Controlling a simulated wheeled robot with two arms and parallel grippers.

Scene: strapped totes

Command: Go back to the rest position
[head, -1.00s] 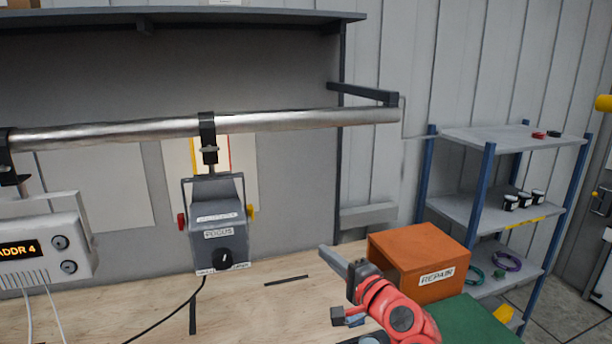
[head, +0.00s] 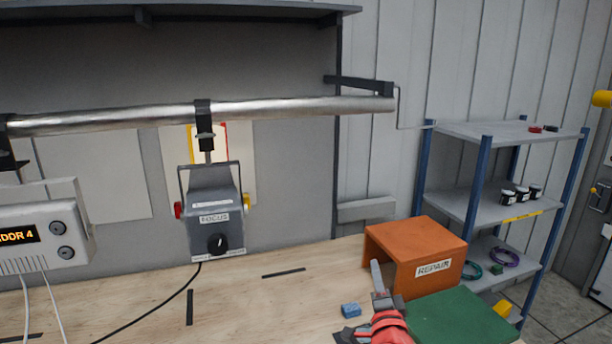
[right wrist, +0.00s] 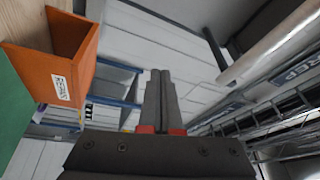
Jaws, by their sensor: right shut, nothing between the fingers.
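My right gripper (head: 378,279) shows at the lower middle right of the head view, in front of the orange REPAIR box (head: 416,262). In the right wrist view its two fingers (right wrist: 160,85) are together, with nothing between them. The orange box also shows at the upper left of the right wrist view (right wrist: 60,62), apart from the fingers. My left gripper is not in view.
A grey FOCUS device (head: 213,228) hangs from a metal rail (head: 270,109) above the wooden bench (head: 250,300). A small blue block (head: 351,310) and a green mat (head: 455,318) lie near my right arm. A blue-post shelf (head: 500,205) stands at right.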

